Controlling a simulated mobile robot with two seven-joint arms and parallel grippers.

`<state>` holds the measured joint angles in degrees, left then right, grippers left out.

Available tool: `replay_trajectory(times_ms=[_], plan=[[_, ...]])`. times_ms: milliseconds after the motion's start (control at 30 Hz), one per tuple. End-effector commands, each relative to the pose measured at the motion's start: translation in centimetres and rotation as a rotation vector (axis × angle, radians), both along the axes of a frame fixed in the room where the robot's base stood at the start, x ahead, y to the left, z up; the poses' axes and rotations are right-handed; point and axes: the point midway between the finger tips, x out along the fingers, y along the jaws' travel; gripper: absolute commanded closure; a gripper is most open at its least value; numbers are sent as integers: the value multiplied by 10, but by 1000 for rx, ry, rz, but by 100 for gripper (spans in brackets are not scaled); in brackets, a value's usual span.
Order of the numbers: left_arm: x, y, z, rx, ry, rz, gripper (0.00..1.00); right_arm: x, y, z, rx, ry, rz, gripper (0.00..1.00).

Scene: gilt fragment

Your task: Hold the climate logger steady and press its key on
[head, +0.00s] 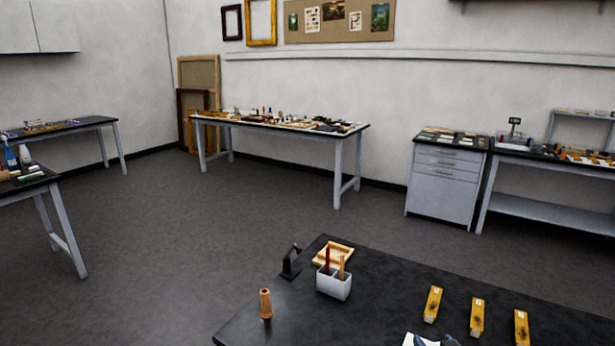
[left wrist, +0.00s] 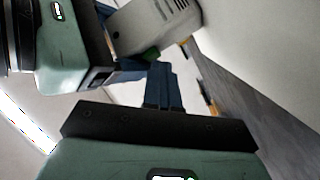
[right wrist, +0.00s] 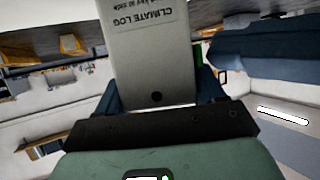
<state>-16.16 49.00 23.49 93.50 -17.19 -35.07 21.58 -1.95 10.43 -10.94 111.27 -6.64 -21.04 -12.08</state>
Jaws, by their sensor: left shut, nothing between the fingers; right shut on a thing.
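The climate logger is a pale grey box with printed lettering, seen in the right wrist view (right wrist: 150,45). My right gripper (right wrist: 158,92) is shut on it, a blue finger at each side. Slots show on the logger in the left wrist view (left wrist: 165,22). Its green key (left wrist: 152,55) sticks out from its side. My left gripper (left wrist: 160,70) is shut and empty, its blue fingertips right at the key; I cannot tell whether they touch. In the head view only a bit of my right gripper (head: 450,340) shows, at the bottom edge.
A black-topped table (head: 380,290) is in front. Other benches are farther off.

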Motion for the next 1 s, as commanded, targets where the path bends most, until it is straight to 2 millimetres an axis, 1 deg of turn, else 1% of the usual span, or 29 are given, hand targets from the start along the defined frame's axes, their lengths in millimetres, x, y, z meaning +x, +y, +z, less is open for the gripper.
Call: replay_trajectory(times_ms=[33, 367, 433, 900, 1000], plan=[[-3, -1, 3, -4, -4, -7, 100, 0, 4, -3, 3, 7, 6, 49], [0, 5, 3, -3, -6, 1, 100, 0, -1, -2, 1, 5, -4, 49], [1, 9, 3, -3, -5, 3, 100, 0, -2, -2, 0, 5, -5, 49], [5, 56, 2, -2, -4, 7, 100, -1, -4, -2, -1, 3, -9, 49], [5, 63, 2, -2, -4, 6, 100, -1, -5, -2, -1, 3, -9, 49]])
